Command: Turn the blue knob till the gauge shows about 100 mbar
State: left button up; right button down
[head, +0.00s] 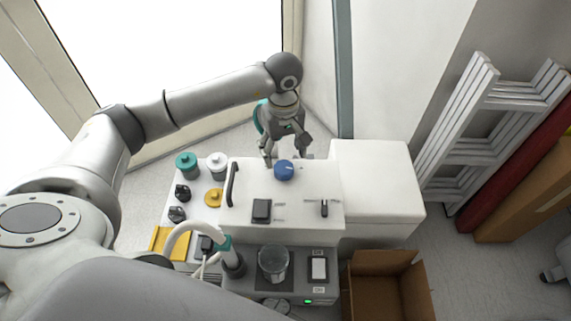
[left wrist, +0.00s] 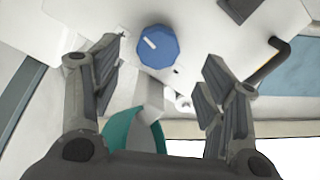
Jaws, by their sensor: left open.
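The blue knob (head: 284,170) sits on the white top of the machine (head: 300,209), near its back edge. In the left wrist view the blue knob (left wrist: 158,46) shows a white pointer mark towards its upper left. My left gripper (head: 286,160) is at the back edge of the machine, close to the knob. In the left wrist view my left gripper (left wrist: 160,75) has its fingers spread wide, with the knob beyond and between them, not gripped. I cannot make out a gauge reading; a round dark-rimmed part (head: 273,263) stands at the machine's front. My right gripper is not in view.
A black handle (head: 232,184), a black switch (head: 262,210) and a small lever (head: 324,208) stand on the machine top. Teal (head: 187,164), white (head: 217,164) and yellow (head: 214,197) parts are at its left. An open cardboard box (head: 388,288) stands in front right.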

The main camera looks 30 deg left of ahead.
aim_at(284, 168)
pick_arm(q)
notch_tip(284, 168, down, 6)
jog(key=shift+f+b, duration=0.2)
jog(key=shift+b, duration=0.2)
jog(key=c, duration=1)
